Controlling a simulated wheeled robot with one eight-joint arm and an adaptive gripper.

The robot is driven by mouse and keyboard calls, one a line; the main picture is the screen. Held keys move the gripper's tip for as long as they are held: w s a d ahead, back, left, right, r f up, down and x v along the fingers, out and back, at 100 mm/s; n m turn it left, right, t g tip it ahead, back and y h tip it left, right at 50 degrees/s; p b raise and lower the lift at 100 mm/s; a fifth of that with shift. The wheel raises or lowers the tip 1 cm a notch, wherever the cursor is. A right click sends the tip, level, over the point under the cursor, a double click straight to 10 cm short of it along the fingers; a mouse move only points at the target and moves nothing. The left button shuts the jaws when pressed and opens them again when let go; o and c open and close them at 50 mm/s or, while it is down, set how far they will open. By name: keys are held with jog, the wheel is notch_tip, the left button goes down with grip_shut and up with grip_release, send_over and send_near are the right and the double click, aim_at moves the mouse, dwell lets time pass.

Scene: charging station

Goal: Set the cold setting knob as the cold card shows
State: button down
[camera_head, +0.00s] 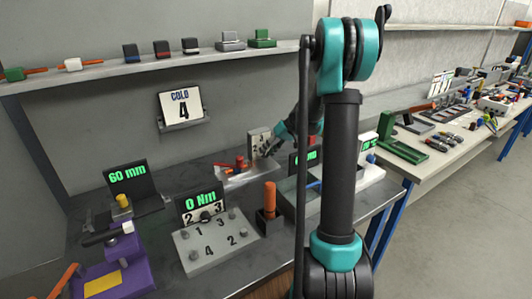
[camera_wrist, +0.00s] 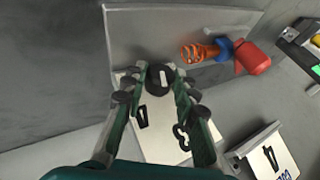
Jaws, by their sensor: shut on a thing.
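The cold card (camera_head: 181,104) stands on a small holder on the back wall and reads "COLD 4". It also shows at the lower right of the wrist view (camera_wrist: 268,158). The cold setting knob (camera_wrist: 159,76) is black with a white mark, on a pale numbered plate (camera_wrist: 165,135). My gripper (camera_wrist: 160,73) is shut on the knob, one finger on each side. Two dark numerals show on the plate between the fingers; others are covered.
A torque display (camera_head: 202,203), a purple device (camera_head: 115,270) and an orange-handled tool (camera_head: 269,199) stand nearer. A shelf (camera_head: 150,67) runs above.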

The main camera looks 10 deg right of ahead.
jog(key=shift+w+d+f+g+y, duration=0.15)
jog(key=shift+g+y, duration=0.15)
jog(key=shift+y, duration=0.7)
jog(key=c, duration=1.2)
grip_release()
jog(key=v, duration=1.2)
jog(key=shift+d+f, duration=0.1)
